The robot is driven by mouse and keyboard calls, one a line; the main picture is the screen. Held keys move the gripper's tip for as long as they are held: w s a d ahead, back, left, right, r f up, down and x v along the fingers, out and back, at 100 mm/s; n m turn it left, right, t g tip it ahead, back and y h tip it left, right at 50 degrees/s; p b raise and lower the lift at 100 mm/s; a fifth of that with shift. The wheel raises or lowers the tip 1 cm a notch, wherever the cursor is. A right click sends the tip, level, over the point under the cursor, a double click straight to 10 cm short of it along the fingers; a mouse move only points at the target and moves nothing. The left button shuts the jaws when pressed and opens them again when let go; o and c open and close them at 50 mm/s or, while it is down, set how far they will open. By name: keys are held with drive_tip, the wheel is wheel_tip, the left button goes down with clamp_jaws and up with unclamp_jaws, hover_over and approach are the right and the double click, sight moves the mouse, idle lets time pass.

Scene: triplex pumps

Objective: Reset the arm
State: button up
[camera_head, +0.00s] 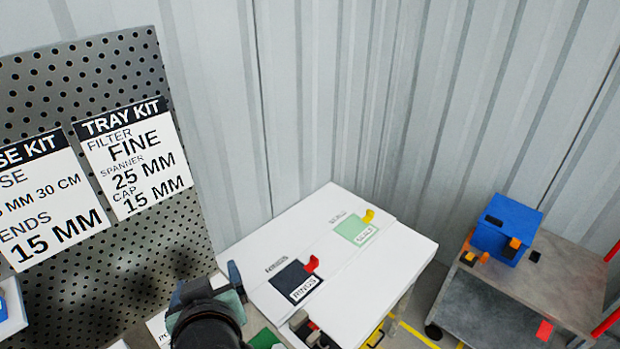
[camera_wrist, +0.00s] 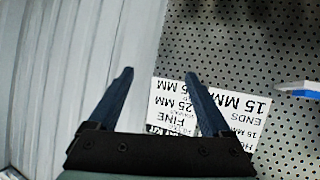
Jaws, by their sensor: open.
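My gripper (camera_head: 206,287) is at the lower middle of the head view, in front of the perforated board and left of the white table. In the wrist view my gripper (camera_wrist: 158,76) shows two dark fingers spread apart with nothing between them. Behind the fingers are the grey corrugated wall and the perforated board with its signs, upside down in that view. My gripper appears apart from the board and the table.
The perforated board (camera_head: 110,260) carries a tray kit sign (camera_head: 133,155) and another sign (camera_head: 45,195). A white table (camera_head: 345,275) holds a dark rings panel (camera_head: 297,281) and a green panel (camera_head: 356,229). A grey cart (camera_head: 500,292) with a blue box (camera_head: 505,228) stands at right.

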drive_tip(key=w+d+r+m+t, duration=0.1)
drive_tip(key=d+r+t, duration=0.2)
drive_tip(key=r, duration=0.5)
drive_tip(key=w+d+r+m+t+h, duration=0.1)
drive_tip(key=d+r+t, duration=0.2)
drive_tip(key=r, duration=0.6)
drive_tip(key=w+d+r+m+t, duration=0.1)
drive_tip(key=d+r+m+t, duration=0.2)
drive_tip(key=r, duration=0.5)
drive_tip(key=s+d+r+t+h, duration=0.2)
drive_tip(key=s+d+r+t, duration=0.1)
drive_tip(key=r, duration=0.5)
drive_tip(key=s+d+r+m+t+h, duration=0.1)
drive_tip(key=s+d+r+t, duration=0.3)
drive_tip(key=r, duration=0.5)
drive_tip(key=s+d+h, duration=0.1)
drive_tip(key=s, duration=0.1)
drive_tip(key=shift+s+d+r+m+t, duration=0.15)
drive_tip(key=shift+s+r+m+t, duration=0.1)
drive_tip(key=shift+s+m+t, duration=0.05)
